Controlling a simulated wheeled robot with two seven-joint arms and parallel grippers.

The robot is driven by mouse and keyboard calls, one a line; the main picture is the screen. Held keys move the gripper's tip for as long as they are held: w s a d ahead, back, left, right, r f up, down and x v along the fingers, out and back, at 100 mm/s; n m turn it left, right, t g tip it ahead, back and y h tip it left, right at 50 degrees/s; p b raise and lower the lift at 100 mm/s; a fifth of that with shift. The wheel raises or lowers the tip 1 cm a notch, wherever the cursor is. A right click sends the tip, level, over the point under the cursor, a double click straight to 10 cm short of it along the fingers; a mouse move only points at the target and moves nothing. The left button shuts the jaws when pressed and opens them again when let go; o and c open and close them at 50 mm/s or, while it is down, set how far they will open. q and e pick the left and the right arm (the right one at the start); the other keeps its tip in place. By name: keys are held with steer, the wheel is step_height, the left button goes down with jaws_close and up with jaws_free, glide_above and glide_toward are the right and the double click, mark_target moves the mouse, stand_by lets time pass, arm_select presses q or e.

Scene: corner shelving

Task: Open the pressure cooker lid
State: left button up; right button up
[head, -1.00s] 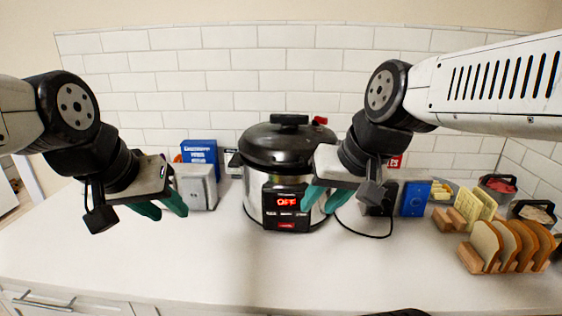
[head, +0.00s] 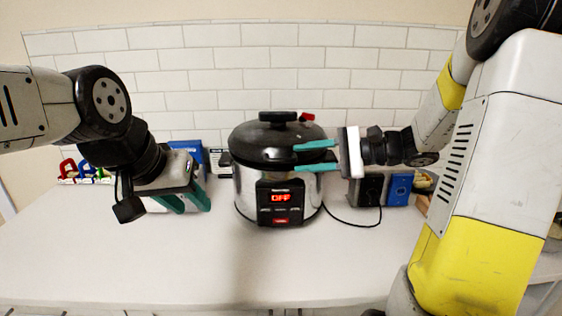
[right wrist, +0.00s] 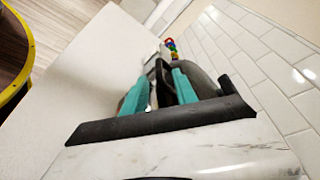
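The pressure cooker (head: 248,190) stands upright on the counter, a steel pot with a black front panel reading OFF. Its black domed lid (head: 262,138) is on and looks closed, with a handle (head: 278,116) on top and a red valve (head: 307,117). My right gripper (head: 297,157) is open and points left at the cooker's right side near the lid rim; I cannot tell if it touches. In the right wrist view its fingers (right wrist: 159,80) are apart, with dark cooker parts between and beyond them. My left gripper (head: 194,210) is open and empty, left of the cooker.
A blue box (head: 187,147) is behind my left gripper. A blue item (head: 400,188) stands right of the cooker, by a black cord. A tiled wall (head: 180,80) closes the back. The front counter (head: 240,265) is clear.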

mark_target(285, 162)
steer(key=x, duration=0.6)
steer(key=shift+a, duration=0.2)
steer(key=shift+c, duration=0.2)
steer(key=shift+f, duration=0.1)
steer(key=c, duration=0.7)
steer(key=shift+s, duration=0.1)
steer(key=shift+s+f, duration=0.1)
steer(key=shift+f, duration=0.05)
stand_by(0.4)
